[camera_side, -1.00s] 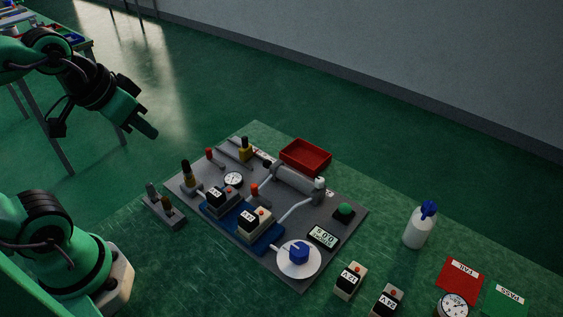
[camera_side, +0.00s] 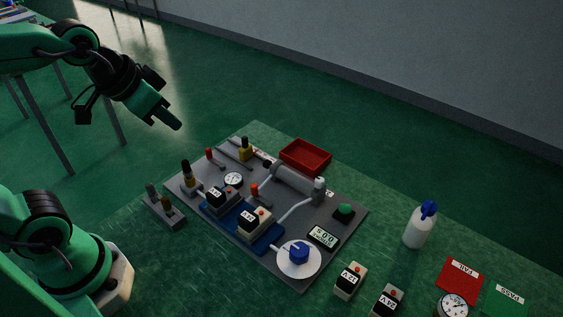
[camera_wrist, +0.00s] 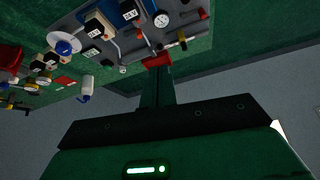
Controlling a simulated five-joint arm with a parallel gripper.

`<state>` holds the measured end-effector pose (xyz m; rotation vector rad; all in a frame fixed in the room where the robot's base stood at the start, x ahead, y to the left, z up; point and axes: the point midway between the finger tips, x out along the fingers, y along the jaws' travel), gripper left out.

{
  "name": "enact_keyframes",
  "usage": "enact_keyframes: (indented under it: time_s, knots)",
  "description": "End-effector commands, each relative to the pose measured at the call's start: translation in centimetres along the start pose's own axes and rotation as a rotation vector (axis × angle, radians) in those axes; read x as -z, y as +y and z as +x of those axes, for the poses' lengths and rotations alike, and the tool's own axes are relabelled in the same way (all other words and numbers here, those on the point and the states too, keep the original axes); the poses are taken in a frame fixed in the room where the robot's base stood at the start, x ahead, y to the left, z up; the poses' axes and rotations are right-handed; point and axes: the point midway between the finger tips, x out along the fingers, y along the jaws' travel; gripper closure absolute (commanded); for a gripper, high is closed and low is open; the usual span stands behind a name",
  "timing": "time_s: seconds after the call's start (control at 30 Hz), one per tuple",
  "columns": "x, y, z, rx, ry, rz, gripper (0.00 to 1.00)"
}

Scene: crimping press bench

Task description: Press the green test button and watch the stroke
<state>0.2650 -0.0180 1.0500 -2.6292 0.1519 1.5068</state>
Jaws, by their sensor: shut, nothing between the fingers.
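The green test button (camera_side: 344,210) is a round dome on a dark base at the right side of the grey press plate (camera_side: 300,278). A grey cylinder (camera_side: 293,180) lies at the plate's back right, with pale hoses near it. My gripper (camera_side: 176,125) is shut and empty, in the air above and left of the plate, well apart from the button. In the wrist view my gripper (camera_wrist: 157,85) points toward the red tray (camera_wrist: 157,61).
Two solenoid blocks (camera_side: 255,221) sit on a blue base. A digital display (camera_side: 323,236) and a blue knob on a white disc (camera_side: 299,252) are near the button. A white bottle with a blue top (camera_side: 419,226) stands to the right. Levers (camera_side: 186,172) rise at the plate's left.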

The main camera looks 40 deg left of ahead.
Motion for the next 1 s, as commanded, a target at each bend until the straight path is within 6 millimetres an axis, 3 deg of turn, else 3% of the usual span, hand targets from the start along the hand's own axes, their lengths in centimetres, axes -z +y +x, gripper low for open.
enact_keyframes:
  time_s: [0.47,1.0]
  knots:
    - [7.4,4.3,4.8,-0.061,0.083,0.294,1.00]
    - [13.6,11.9,11.8,-0.119,0.200,0.615,1.00]
